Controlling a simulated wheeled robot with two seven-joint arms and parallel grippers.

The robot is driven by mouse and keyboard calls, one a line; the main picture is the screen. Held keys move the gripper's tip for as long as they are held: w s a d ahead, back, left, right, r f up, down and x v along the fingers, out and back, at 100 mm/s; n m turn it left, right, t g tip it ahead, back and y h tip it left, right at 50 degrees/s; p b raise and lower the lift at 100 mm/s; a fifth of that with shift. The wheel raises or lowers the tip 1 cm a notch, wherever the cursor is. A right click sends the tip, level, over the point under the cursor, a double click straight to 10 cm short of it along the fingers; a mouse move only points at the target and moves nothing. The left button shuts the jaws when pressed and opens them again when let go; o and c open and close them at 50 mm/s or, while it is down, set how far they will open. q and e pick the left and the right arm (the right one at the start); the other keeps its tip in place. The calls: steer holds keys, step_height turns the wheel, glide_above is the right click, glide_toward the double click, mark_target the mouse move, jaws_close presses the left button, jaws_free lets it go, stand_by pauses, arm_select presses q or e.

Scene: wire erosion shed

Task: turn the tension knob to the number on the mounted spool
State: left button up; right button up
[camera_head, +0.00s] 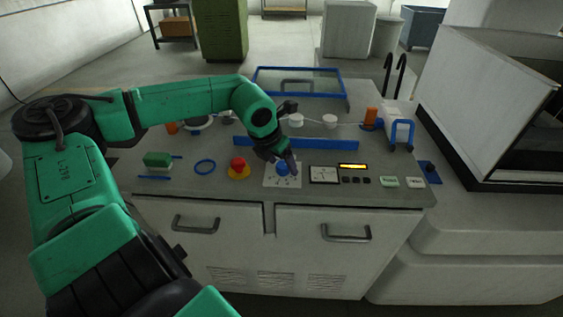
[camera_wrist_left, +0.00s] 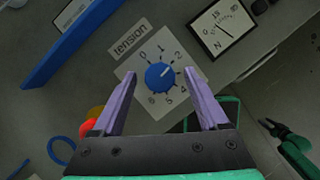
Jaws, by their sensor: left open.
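The blue tension knob (camera_wrist_left: 157,79) sits on a white dial plate (camera_wrist_left: 140,62) marked "tension", with numbers around it. Its pale pointer mark faces up and to the right, towards the 2. My left gripper (camera_wrist_left: 160,72) is open, with one purple finger on each side of the knob and a gap to it on both sides. In the head view the left gripper (camera_head: 287,165) is over the knob and partly covers it. An orange spool (camera_head: 370,118) stands at the bench's right; no number on it can be read.
A red stop button on a yellow base (camera_head: 239,169) and a blue ring (camera_head: 205,167) lie left of the dial. A meter (camera_head: 323,174) and an orange display (camera_head: 353,166) sit to its right. A blue bar (camera_head: 330,145) runs behind.

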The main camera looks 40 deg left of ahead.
arm_select(q)
steer(key=shift+w, duration=0.1)
jaws_close()
arm_select(e)
steer(key=shift+s, duration=0.3)
arm_select(q)
steer(key=shift+m, duration=0.3)
arm_select(e)
steer(key=shift+r, duration=0.1)
arm_select(q)
steer(key=shift+m+h, duration=0.3)
steer(key=shift+m, duration=0.2)
steer(key=m+h, duration=0.1)
steer(key=m, duration=0.2)
steer(key=shift+a+m+h, duration=0.15)
steer(key=shift+m+h, duration=0.15)
steer(key=shift+m+g+h, duration=0.4)
steer(key=shift+m, duration=0.8)
arm_select(e)
steer(key=shift+w, duration=0.1)
arm_select(q)
steer(key=shift+a, duration=0.1)
